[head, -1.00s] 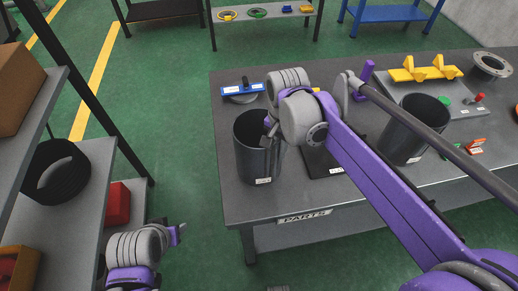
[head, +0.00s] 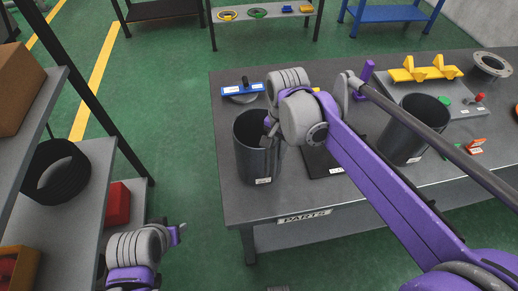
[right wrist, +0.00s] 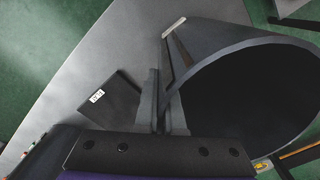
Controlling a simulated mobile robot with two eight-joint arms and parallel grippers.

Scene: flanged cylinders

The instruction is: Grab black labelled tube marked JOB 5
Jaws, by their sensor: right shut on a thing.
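A black tube (head: 257,160) with a small white label stands upright at the table's near left corner; the label's text is too small to read. A second black labelled tube (head: 408,135) stands further right, partly behind my arm. My right gripper (head: 271,130) is at the right rim of the left tube, shut on its wall. In the right wrist view the tube (right wrist: 225,60) fills the right side, its dark opening facing the camera, and the fingers (right wrist: 164,85) pinch its wall. My left gripper (head: 179,234) is over the floor beside the shelf, its jaws unclear.
A black flat plate with a label (head: 322,165) lies right of the held tube. A blue-handled tool (head: 242,90) lies behind it. A grey board with yellow blocks (head: 425,74) is at the back right. A shelf (head: 75,215) stands at left.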

